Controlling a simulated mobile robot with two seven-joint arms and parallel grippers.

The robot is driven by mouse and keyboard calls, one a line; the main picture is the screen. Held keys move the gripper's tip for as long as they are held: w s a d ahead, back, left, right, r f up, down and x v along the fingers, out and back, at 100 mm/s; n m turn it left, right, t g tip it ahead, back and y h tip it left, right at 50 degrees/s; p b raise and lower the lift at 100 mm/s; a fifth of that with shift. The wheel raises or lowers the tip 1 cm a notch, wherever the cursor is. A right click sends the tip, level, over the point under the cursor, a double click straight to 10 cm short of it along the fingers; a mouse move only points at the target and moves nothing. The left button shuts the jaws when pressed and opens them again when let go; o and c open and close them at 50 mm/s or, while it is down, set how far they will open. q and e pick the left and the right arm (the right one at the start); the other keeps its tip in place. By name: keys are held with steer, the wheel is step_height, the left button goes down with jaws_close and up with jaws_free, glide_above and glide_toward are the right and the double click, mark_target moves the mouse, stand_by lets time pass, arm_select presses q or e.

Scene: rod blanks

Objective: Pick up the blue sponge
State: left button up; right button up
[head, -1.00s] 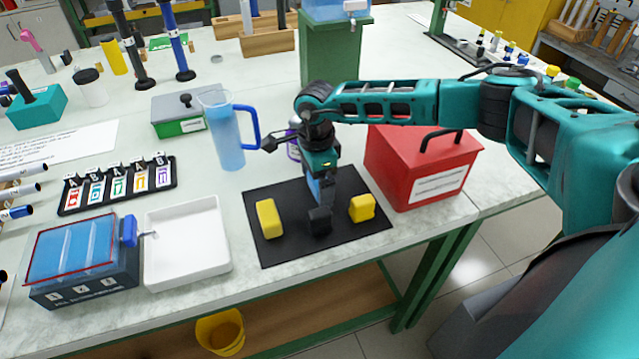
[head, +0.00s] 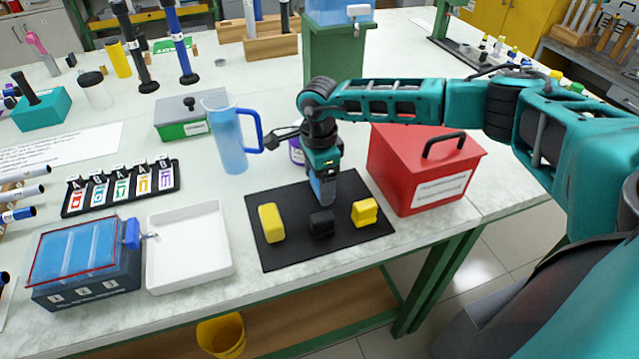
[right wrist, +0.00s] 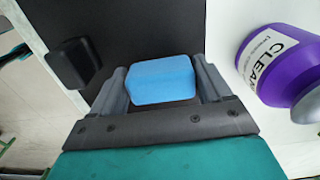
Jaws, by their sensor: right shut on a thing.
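The blue sponge (right wrist: 161,81) sits between the two fingers of my right gripper (right wrist: 163,88) in the right wrist view, with a finger against each side. In the head view my right gripper (head: 322,200) points down over the back middle of the black mat (head: 285,258), and a blue side of the sponge shows at its fingers. I cannot tell whether the sponge touches the mat. My left gripper is not in view.
A black block (head: 321,224) lies just in front of the gripper, between two yellow blocks (head: 271,223) (head: 364,212). A purple bottle (head: 297,152) stands behind the mat. A red box (head: 400,175) is to the right, a blue pitcher (head: 229,145) and white tray (head: 151,275) to the left.

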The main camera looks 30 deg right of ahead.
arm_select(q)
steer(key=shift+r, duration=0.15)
arm_select(e)
step_height(320, 180, up, 19)
steer(key=shift+f, duration=0.2)
